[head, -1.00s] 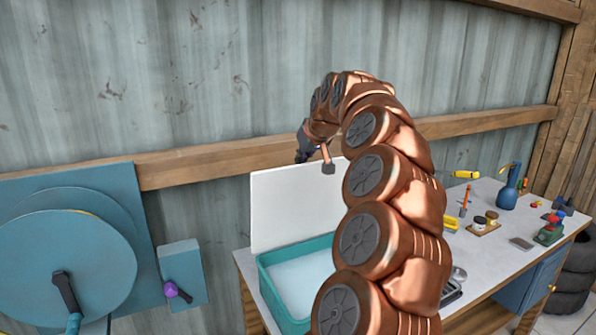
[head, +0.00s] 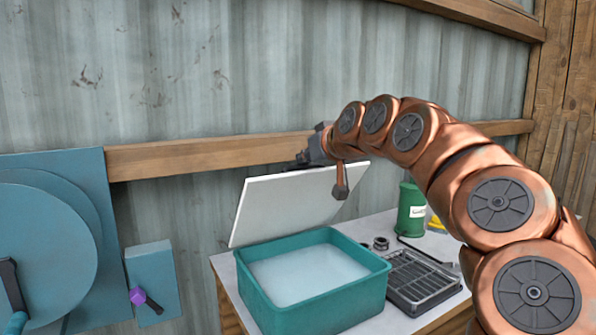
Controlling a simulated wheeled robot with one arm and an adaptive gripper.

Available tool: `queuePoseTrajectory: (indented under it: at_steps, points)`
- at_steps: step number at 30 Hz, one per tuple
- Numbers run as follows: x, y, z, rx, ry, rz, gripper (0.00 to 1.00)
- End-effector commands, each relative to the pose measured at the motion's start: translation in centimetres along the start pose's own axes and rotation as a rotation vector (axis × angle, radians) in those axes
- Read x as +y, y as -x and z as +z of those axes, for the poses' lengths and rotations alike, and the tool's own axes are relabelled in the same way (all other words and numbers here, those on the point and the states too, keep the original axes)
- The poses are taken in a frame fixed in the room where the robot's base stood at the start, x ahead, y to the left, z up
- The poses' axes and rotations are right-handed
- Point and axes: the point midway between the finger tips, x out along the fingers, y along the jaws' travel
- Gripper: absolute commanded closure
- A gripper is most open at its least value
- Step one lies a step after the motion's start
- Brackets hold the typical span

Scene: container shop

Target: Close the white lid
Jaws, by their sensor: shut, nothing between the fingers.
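The white lid (head: 290,204) stands raised at the back of the teal box (head: 315,299), tilted rather than upright. The box is open at the top and holds something pale and bluish-white. My gripper (head: 297,165) is shut and empty at the lid's top edge, near its middle. Its fingertips are partly hidden behind that edge, and I cannot tell for certain whether they touch it.
The box sits at the left end of the workbench (head: 215,262). A dark rack (head: 425,282) stands just right of it, with a green canister (head: 411,209) behind. The corrugated wall is close behind.

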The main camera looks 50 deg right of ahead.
Motion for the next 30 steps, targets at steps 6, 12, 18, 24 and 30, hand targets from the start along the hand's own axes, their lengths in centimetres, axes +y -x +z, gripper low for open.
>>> queuePoseTrajectory:
  at_steps: [6,12,18,24,30]
  points:
    - [0.1,1.2,2.0,0.078,-0.001,-0.001,1.00]
    - [0.0,1.8,2.8,0.116,-0.001,-0.003,1.00]
    - [0.0,2.2,2.9,0.139,-0.001,-0.002,1.00]
    - [0.1,2.4,2.9,0.145,-0.001,-0.002,1.00]
    - [0.1,2.4,2.9,0.145,-0.001,-0.002,1.00]
